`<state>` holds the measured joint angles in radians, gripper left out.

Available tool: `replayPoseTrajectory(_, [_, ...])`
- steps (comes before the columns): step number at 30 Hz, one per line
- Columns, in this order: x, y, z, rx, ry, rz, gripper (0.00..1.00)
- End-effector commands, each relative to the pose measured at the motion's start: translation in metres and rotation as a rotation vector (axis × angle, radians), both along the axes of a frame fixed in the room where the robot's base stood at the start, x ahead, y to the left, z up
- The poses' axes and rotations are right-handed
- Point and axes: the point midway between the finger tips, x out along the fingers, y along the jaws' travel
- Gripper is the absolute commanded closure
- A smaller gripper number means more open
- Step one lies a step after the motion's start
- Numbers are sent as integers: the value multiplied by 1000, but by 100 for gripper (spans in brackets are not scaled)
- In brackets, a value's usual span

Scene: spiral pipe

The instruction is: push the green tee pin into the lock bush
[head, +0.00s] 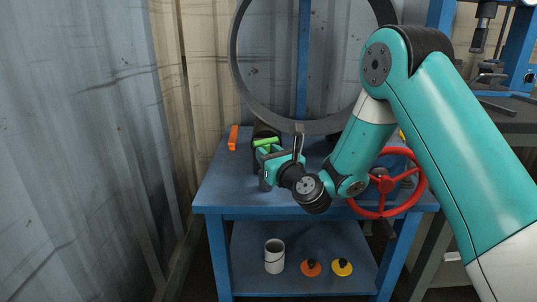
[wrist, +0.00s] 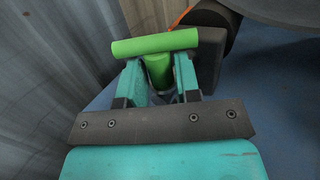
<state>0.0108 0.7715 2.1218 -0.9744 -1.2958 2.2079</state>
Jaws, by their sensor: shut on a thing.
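The green tee pin (wrist: 155,43) is a bright green T with a crossbar and a thicker stem. In the wrist view its crossbar lies across the tips of my gripper (wrist: 160,85), and its stem sits between the fingers. My gripper is shut on the stem. In the head view the green tee pin (head: 265,143) shows at the end of my gripper (head: 268,153), above the left part of the blue table. I cannot make out the lock bush for certain. A dark block (wrist: 206,52) stands just right of the pin, and whether they touch is unclear.
The blue table (head: 240,195) carries a large dark ring (head: 236,60), a red handwheel (head: 385,185) and an orange piece (head: 233,137). A white cup (head: 274,256), an orange disc (head: 311,267) and a yellow disc (head: 342,267) are on the lower shelf. Corrugated walls stand left and behind.

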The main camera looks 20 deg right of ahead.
Motion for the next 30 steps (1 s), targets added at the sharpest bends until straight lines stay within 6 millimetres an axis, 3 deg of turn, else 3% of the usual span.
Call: replayPoseTrajectory(30, [0, 0, -27, 0, -1, 0, 95])
